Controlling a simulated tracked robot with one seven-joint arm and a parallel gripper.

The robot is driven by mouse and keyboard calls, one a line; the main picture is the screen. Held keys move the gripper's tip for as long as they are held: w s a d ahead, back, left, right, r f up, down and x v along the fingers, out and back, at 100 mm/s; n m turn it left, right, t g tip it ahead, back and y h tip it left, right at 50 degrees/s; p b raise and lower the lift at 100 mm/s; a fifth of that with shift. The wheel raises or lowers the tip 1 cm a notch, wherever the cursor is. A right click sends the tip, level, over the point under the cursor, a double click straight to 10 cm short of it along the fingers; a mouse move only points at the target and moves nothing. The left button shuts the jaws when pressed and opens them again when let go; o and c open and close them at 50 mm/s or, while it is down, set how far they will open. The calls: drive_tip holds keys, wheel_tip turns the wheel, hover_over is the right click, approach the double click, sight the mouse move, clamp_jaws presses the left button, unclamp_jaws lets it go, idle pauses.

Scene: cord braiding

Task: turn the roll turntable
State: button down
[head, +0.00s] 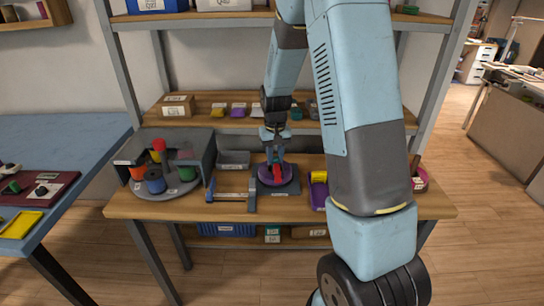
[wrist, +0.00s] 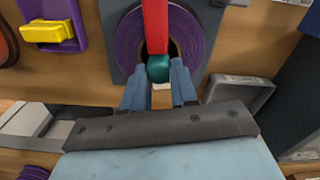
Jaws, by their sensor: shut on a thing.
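A round grey turntable (head: 168,192) carrying red, blue and green rolls stands under a grey housing (head: 180,143) at the left of the bench. My gripper (head: 275,160) is away from it, at a purple ringed disc (head: 264,179) on a dark plate in the bench's middle. A red bar (head: 277,174) lies across the disc; it also shows in the wrist view (wrist: 154,25). In the wrist view my gripper (wrist: 158,76) is shut on a teal knob (wrist: 158,69) at the bar's end. The disc's centre is partly hidden by bar and knob.
A blue and grey clamp-like tool (head: 232,195) lies between turntable and disc, with a grey tray (head: 234,159) behind. A purple holder with a yellow piece (head: 319,180) is right of the disc. A shelf (head: 200,108) with small items is above. My arm hides the bench's right part.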

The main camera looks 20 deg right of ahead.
drive_tip(key=shift+w, duration=0.1)
drive_tip(key=c, duration=0.9)
unclamp_jaws()
wheel_tip(320, 180, up, 14)
drive_tip(key=shift+f, duration=0.15)
drive_tip(key=s+r+t, duration=0.3)
drive_tip(key=s+r, duration=0.8)
drive_tip(key=s, duration=0.3)
drive_tip(key=s+r+t, duration=0.1)
drive_tip(key=s, duration=0.9)
drive_tip(key=s+a+r+t, duration=0.1)
drive_tip(key=s, duration=0.4)
drive_tip(key=shift+r+n+t, duration=0.3)
